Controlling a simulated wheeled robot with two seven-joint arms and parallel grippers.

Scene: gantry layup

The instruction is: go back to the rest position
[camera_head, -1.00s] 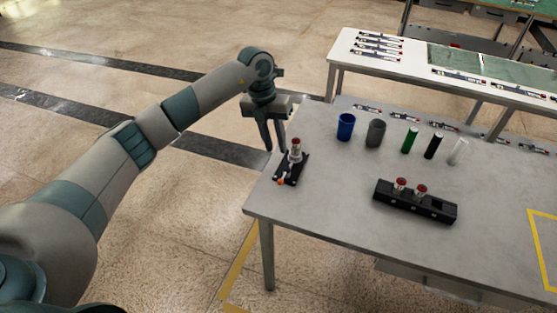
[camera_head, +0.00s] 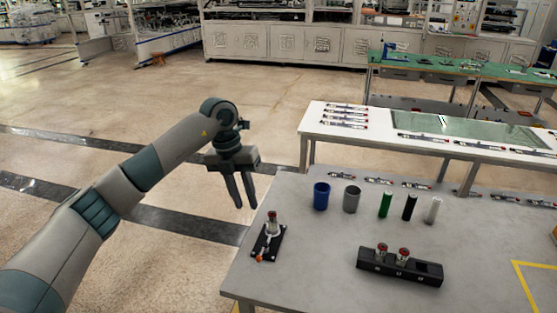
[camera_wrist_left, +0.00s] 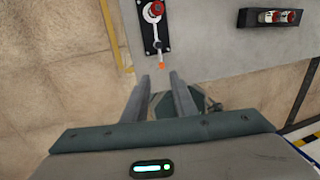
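My left gripper (camera_head: 242,190) hangs fingers down over the floor, just beyond the left edge of the grey table (camera_head: 320,265). Its two fingers are apart with nothing between them; in the left wrist view the open fingertips (camera_wrist_left: 162,78) also show empty. A small black plate with a red-topped fixture (camera_head: 268,243) and an orange tip lies at the table's left edge, apart from the gripper. It also shows at the top of the left wrist view (camera_wrist_left: 154,24). My right gripper is in neither view.
A blue cup (camera_head: 321,197), a grey cup (camera_head: 351,200) and green, black and white cylinders stand on the table. A black block (camera_head: 400,267) holds two red-topped pieces. A white table (camera_head: 400,130) stands behind. Open floor lies left of the table.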

